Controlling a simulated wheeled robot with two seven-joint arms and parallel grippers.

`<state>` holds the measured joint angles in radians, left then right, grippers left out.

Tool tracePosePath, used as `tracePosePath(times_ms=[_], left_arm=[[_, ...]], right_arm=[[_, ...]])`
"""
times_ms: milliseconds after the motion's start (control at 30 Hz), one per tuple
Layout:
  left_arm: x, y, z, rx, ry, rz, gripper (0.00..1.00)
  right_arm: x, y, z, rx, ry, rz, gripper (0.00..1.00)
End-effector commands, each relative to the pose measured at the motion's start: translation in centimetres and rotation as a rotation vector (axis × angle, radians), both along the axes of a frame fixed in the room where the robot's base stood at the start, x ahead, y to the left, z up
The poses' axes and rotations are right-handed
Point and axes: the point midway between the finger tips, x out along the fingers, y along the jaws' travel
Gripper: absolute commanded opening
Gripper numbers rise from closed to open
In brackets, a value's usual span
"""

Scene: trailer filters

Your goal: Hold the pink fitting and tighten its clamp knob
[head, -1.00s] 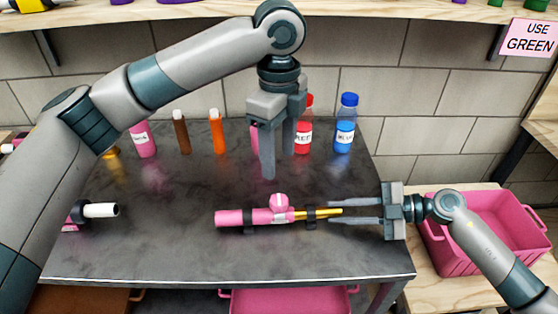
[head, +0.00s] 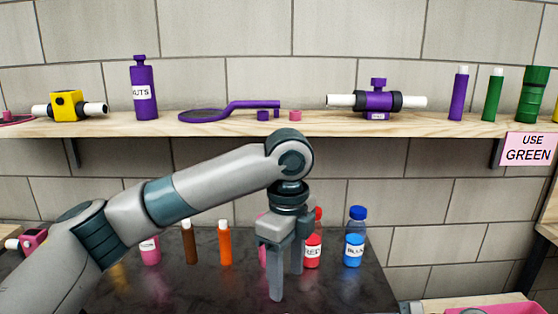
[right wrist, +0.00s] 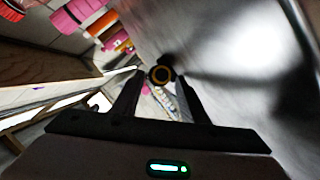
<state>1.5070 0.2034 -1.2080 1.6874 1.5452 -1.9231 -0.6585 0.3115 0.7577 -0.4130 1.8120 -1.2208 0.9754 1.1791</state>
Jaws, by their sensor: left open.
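My left gripper (head: 284,280) is open and empty, pointing down over the dark table (head: 190,295), in front of the bottles.
Red bottle (head: 313,250), blue bottle (head: 354,240), orange tube (head: 225,245) and brown tube (head: 189,243) stand at the table's back. The wooden shelf (head: 330,125) above holds a purple fitting (head: 379,101) and a yellow fitting (head: 66,106). A pink bin (head: 490,309) shows at bottom right.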

Motion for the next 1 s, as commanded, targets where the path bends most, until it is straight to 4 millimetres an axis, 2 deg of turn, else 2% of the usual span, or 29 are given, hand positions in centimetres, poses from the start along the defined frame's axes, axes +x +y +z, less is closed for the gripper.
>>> tracePosePath(times_ms=[600, 800, 1000], left_arm=[[0.0, 0.0, 0.0, 0.000, 0.000, 0.000, 0.53], [0.0, 0.0, 0.0, 0.000, 0.000, 0.000, 0.53], [0.0, 0.0, 0.0, 0.000, 0.000, 0.000, 0.53]], right_arm=[[-1.9, -9.1, 2.6, -0.002, 0.000, -0.006, 0.43], [-2.3, -10.4, 3.1, 0.001, -0.002, -0.004, 0.43], [-2.3, -10.6, 3.2, 0.001, -0.003, -0.003, 0.43]])
